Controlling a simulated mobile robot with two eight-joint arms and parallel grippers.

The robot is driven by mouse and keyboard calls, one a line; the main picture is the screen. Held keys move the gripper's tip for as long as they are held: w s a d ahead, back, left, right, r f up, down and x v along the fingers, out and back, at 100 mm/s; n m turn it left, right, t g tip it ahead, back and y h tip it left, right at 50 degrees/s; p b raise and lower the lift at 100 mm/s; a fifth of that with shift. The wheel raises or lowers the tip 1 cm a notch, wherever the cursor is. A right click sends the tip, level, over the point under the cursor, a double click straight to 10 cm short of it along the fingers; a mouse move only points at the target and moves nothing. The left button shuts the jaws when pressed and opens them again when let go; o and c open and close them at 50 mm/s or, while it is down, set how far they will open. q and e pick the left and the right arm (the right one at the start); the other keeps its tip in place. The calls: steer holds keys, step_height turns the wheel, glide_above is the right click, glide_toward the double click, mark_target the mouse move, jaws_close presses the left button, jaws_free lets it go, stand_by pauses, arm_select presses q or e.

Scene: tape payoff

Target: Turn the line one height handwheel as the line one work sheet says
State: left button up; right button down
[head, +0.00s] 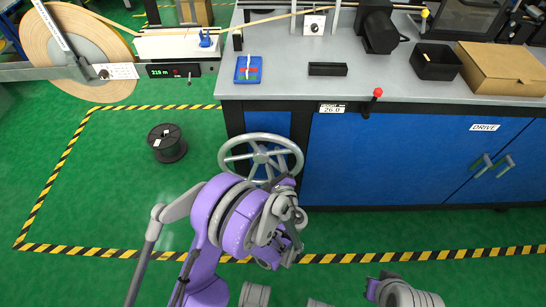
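The grey spoked handwheel (239,148) is mounted upright at the front left of the bench, below the bench top. My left arm's purple and grey wrist is in front of its lower right part. The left gripper (287,187) is at or near the lower right of the rim. Its fingers are mostly hidden by the wrist, so I cannot tell whether they touch or grip the rim. A small plate (332,108) below the bench edge appears to read 26.0. No legible work sheet is visible. My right gripper is not visible; only grey and purple arm parts show at bottom right.
A tape reel (62,58) and a green-lit display (173,71) stand at upper left. A blue and red pad (248,69), black trays and a cardboard box (503,67) lie on the bench. A red-knobbed lever (377,92) juts from its front. A black spool (166,143) stands on the floor.

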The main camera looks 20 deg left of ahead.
arm_select(q)
steer(key=shift+w+a, duration=0.15)
steer(key=shift+w, duration=0.1)
jaws_close()
stand_by(1.4)
